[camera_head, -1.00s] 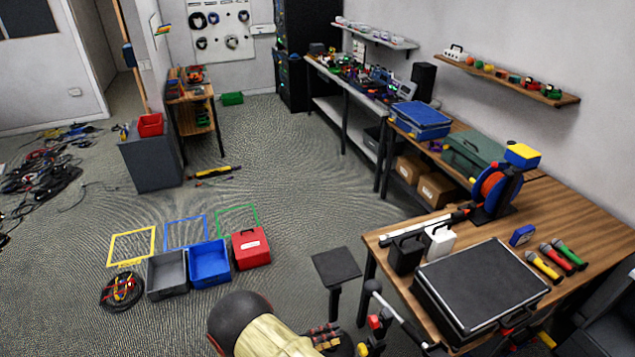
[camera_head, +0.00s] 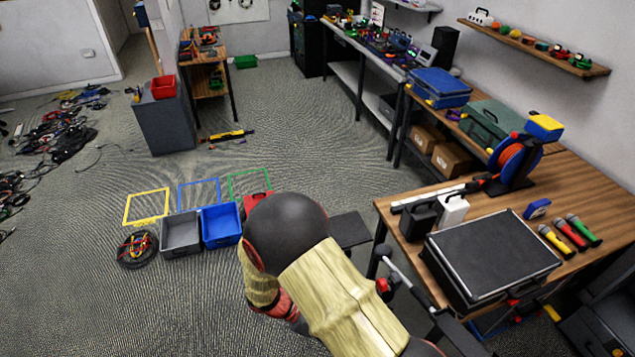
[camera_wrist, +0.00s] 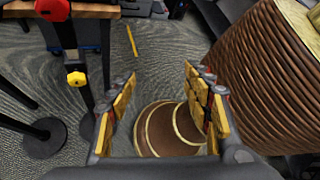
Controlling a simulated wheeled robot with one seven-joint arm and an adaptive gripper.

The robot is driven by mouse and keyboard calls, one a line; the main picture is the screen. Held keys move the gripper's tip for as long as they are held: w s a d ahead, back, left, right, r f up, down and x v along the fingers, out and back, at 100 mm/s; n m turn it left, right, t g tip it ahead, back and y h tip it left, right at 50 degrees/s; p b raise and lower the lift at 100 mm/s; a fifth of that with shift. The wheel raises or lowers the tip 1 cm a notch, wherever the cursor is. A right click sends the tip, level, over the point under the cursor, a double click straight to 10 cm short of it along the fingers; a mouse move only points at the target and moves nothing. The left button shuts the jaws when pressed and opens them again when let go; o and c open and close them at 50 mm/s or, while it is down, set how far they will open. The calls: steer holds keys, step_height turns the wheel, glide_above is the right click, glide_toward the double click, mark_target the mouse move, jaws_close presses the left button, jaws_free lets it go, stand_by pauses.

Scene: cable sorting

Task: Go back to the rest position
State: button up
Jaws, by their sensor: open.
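My gripper (camera_wrist: 160,92) shows in the wrist view with its two padded fingers spread apart. Nothing is held between them. Beyond the fingers are a brown rounded shape with pale rings and, at right, a large ribbed brown shape; I cannot tell what they are. In the head view my arm rises at bottom centre and its bulky links hide the gripper.
The wooden workbench (camera_head: 405,225) at right carries a black case (camera_head: 490,255) and a cable reel (camera_head: 512,160). A grey bin (camera_head: 181,234), a blue bin (camera_head: 221,225) and a cable coil (camera_head: 137,248) sit on the floor at left. The middle floor is open.

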step_height(320, 180, up, 14)
steer(key=s+d+m+t+y+b, duration=0.1)
steer(key=s+m+y+b, duration=0.3)
steer(key=m+y, duration=0.85)
steer(key=s+d+r+m+t+h+b, duration=0.1)
steer(key=s+d+r+m+t+b, duration=0.1)
steer(key=d+r+m+t+b, duration=0.5)
step_height(320, 180, up, 4)
steer(key=shift+s+d+f+m, duration=0.15)
steer(key=shift+d+m, duration=0.3)
steer(key=shift+d, duration=0.75)
